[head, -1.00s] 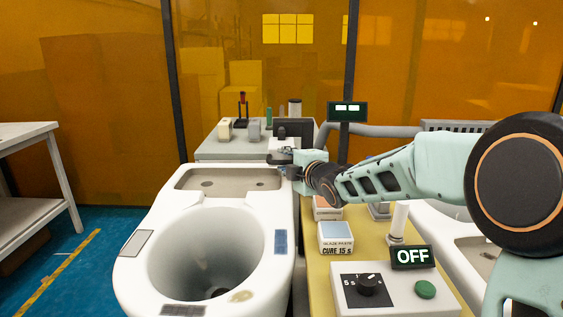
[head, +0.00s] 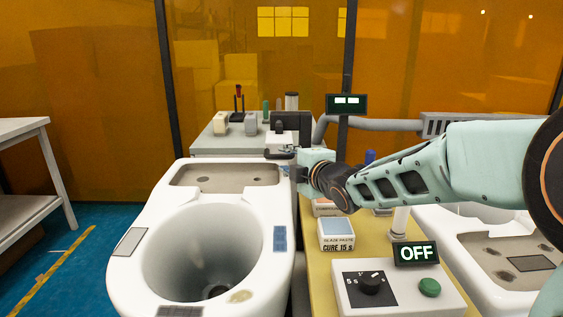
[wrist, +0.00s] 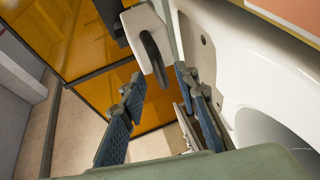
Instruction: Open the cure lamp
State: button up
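The cure lamp appears to be the white housing (head: 283,138) with a dark top, at the far end of the toilet bowl. A black bar handle (head: 277,155) sticks out from it. In the wrist view the white housing (wrist: 146,22) is at the top, and the black handle (wrist: 152,58) hangs in the gap between my fingertips. My gripper (wrist: 159,80) is open, its two blue-padded fingers apart and nothing clamped. In the head view my gripper (head: 294,168) is beside the handle, partly hidden by my wrist. I cannot tell whether they touch.
A white toilet bowl (head: 142,210) stands below and left of my arm. On the yellow bench are a control box (head: 345,303) with dial and green button, an OFF display (head: 415,253) and a "CURE 15 s" block (head: 336,234). Another toilet (head: 450,240) is at right.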

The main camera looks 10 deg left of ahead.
aim_at(281, 157)
jog(key=shift+b+x, duration=0.4)
jog(key=shift+x, duration=1.9)
grip_shut()
